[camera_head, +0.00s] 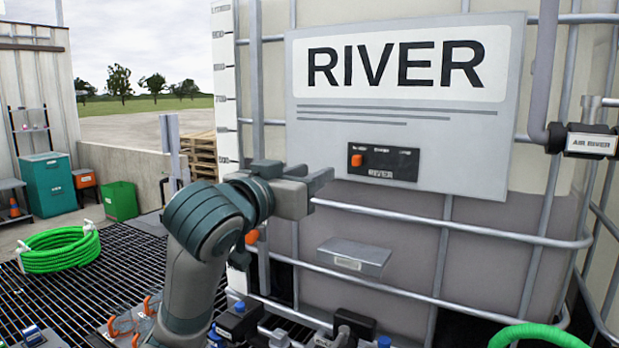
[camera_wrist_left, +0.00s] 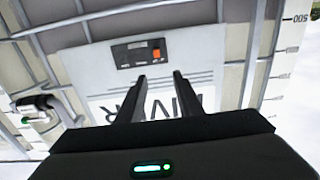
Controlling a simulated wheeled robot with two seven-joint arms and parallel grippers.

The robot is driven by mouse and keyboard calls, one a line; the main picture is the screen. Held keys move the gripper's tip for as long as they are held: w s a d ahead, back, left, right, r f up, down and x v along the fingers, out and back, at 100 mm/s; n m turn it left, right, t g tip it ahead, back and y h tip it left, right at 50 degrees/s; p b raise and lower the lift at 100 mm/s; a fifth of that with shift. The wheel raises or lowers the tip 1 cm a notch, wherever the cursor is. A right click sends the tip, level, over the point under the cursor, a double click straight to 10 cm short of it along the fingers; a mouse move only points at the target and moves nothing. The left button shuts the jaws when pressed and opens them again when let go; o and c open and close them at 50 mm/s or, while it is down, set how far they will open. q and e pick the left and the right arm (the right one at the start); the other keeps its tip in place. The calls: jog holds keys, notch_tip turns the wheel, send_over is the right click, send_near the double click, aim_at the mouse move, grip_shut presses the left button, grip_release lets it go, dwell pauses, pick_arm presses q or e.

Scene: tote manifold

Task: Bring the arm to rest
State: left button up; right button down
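My left arm (camera_head: 205,230) comes up from the bottom of the head view, bent toward the tank. Its gripper (camera_head: 318,185) is in front of the RIVER tank, just left of the black switch box. In the left wrist view the two fingers (camera_wrist_left: 160,82) stand apart with nothing between them. The black switch box (camera_head: 397,168) with an orange knob (camera_head: 356,160) is on the lower part of the grey RIVER sign (camera_head: 300,100). The box also shows beyond the fingertips in the left wrist view (camera_wrist_left: 130,50), upside down. My right gripper is out of view.
The caged tank (camera_head: 420,240) fills the right side. A grey pipe (camera_head: 546,70) meets a valve labelled AIR RIVER (camera_head: 592,141). A small grey box (camera_head: 355,256) is on the cage. A green hose coil (camera_head: 58,250) lies on the grating left. Fittings crowd the bottom centre.

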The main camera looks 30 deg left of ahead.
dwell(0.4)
pick_arm(q)
jog(key=s+d+f+g, duration=0.2)
jog(key=f+g, duration=0.2)
jog(key=f, duration=1.6)
jog(key=s+d+f+g, duration=0.2)
jog(key=f+g, duration=0.1)
jog(key=f, duration=1.7)
jog(key=s+d+f+m+g, duration=0.1)
jog(key=s+f+g, duration=0.3)
jog(key=s+f, duration=1)
jog(key=s+d+f+m+g, duration=0.1)
jog(key=s+d+f+g, duration=0.15)
jog(key=s+f, duration=1.1)
jog(key=s+f+g, duration=0.1)
jog(key=s+f, duration=0.1)
jog(key=f, duration=1.1)
jog(key=s+f+g, duration=0.1)
jog(key=s+f, duration=0.1)
jog(key=f, duration=1)
jog(key=s+a+f, duration=0.2)
jog(key=s+f, duration=0.7)
jog(key=s+a+f+g, duration=0.1)
jog(key=s+a+f, duration=0.1)
jog(key=s+f, duration=0.7)
jog(key=shift+f+y, duration=0.25)
jog(key=shift+y, duration=0.05)
